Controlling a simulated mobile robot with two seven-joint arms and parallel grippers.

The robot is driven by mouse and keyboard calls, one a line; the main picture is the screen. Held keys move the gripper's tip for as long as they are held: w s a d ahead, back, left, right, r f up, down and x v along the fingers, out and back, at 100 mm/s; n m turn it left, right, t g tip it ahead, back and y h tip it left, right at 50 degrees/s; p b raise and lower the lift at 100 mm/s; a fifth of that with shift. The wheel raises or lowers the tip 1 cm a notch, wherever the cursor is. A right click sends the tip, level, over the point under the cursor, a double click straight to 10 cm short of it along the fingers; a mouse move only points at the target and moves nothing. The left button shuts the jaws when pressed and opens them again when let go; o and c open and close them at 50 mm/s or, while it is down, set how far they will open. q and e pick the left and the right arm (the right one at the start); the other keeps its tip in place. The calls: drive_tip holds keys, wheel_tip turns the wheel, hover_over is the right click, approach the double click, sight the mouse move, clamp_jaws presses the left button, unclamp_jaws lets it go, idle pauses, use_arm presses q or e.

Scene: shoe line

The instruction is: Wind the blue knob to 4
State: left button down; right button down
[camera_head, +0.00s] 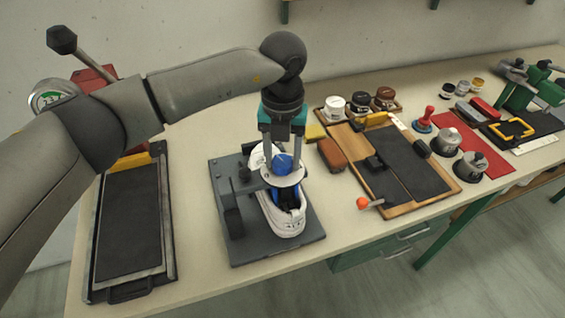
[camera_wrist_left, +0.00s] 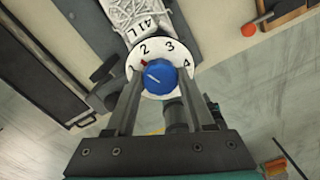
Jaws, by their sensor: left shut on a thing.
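The blue knob (camera_head: 283,163) sits on a round white dial (camera_head: 284,179) above a white shoe (camera_head: 284,221) on a dark grey stand (camera_head: 235,247). My left gripper (camera_head: 282,157) points straight down with its fingers on either side of the knob, shut on it. In the left wrist view the blue knob (camera_wrist_left: 160,77) is between the fingers of my left gripper (camera_wrist_left: 160,84). The white dial (camera_wrist_left: 172,57) shows 2, 3 and 4. A small red mark (camera_wrist_left: 143,63) lies just below the 2, slightly left. A pale line on the knob points up-left. My right gripper is not in view.
A black-topped tray (camera_head: 130,225) lies left of the stand. To the right are a brown block (camera_head: 331,154), a wooden board with dark panels (camera_head: 415,206), an orange-tipped lever (camera_head: 362,202) and metal dials (camera_head: 447,140). Bare table lies along the front edge.

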sight(283, 161)
use_arm(q)
drive_tip(key=m+b, duration=0.4)
drive_tip(key=m, duration=0.2)
drive_tip(key=m+b, duration=0.3)
drive_tip(key=m, duration=0.2)
drive_tip(key=shift+m, duration=0.4)
drive_tip(key=m+b, duration=0.1)
drive_tip(key=m, duration=0.1)
drive_tip(key=shift+m, duration=0.4)
drive_tip(key=m+b, duration=0.1)
drive_tip(key=m, duration=0.2)
drive_tip(key=shift+m, duration=0.3)
drive_tip(key=m+b, duration=0.1)
drive_tip(key=m, duration=0.5)
drive_tip(key=shift+r, duration=0.1)
drive_tip(key=shift+m, duration=0.3)
drive_tip(key=shift+c, duration=1.3)
unclamp_jaws()
wheel_tip(283, 161, up, 15)
drive_tip(key=p, duration=0.2)
